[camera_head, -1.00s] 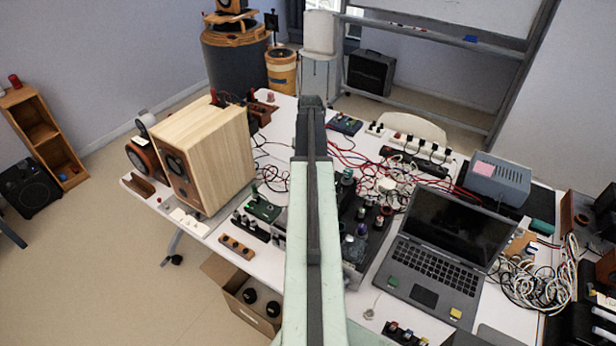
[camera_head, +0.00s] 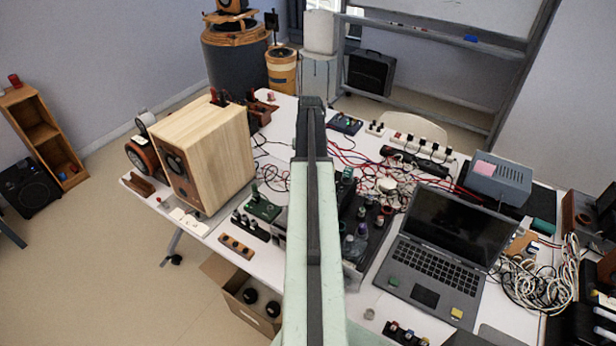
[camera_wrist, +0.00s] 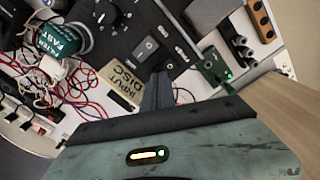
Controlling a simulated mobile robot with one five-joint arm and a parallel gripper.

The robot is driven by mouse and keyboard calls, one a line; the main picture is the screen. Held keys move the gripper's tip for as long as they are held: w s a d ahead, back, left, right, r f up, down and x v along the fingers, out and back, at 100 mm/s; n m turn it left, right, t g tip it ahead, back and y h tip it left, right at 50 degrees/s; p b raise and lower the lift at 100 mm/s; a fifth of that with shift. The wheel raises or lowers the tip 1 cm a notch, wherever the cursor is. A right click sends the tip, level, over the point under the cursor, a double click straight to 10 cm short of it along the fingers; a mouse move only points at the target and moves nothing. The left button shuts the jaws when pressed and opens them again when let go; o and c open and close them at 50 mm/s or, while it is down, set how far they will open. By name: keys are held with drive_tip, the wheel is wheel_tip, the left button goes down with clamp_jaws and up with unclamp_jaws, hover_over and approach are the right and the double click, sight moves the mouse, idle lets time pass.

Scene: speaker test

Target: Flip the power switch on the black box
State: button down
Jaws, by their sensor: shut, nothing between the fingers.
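In the wrist view a black box (camera_wrist: 122,38) with knobs fills the upper middle. A grey switch plate with a dark rocker (camera_wrist: 145,49) sits on its face, and I cannot tell which way it is set. My gripper (camera_wrist: 158,76) is shut and empty, its dark fingertips just below that switch in the picture. I cannot tell whether they touch the box. A tan card reading INPUT DISC (camera_wrist: 124,80) lies left of the fingers. In the head view my arm runs up the middle and hides part of the table.
A green board with a lit green light (camera_wrist: 214,66) is right of the fingers. A wooden speaker (camera_head: 205,155) and an open laptop (camera_head: 440,250) stand on the white table. Red and white cables (camera_wrist: 75,85) lie left of the fingers. A green labelled can (camera_wrist: 58,38) stands nearby.

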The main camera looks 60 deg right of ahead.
drive_tip(key=shift+f+b, duration=0.5)
drive_tip(key=shift+f, duration=0.05)
wheel_tip(320, 180, up, 7)
drive_tip(key=p, duration=0.7)
drive_tip(key=shift+w, duration=0.1)
idle(0.4)
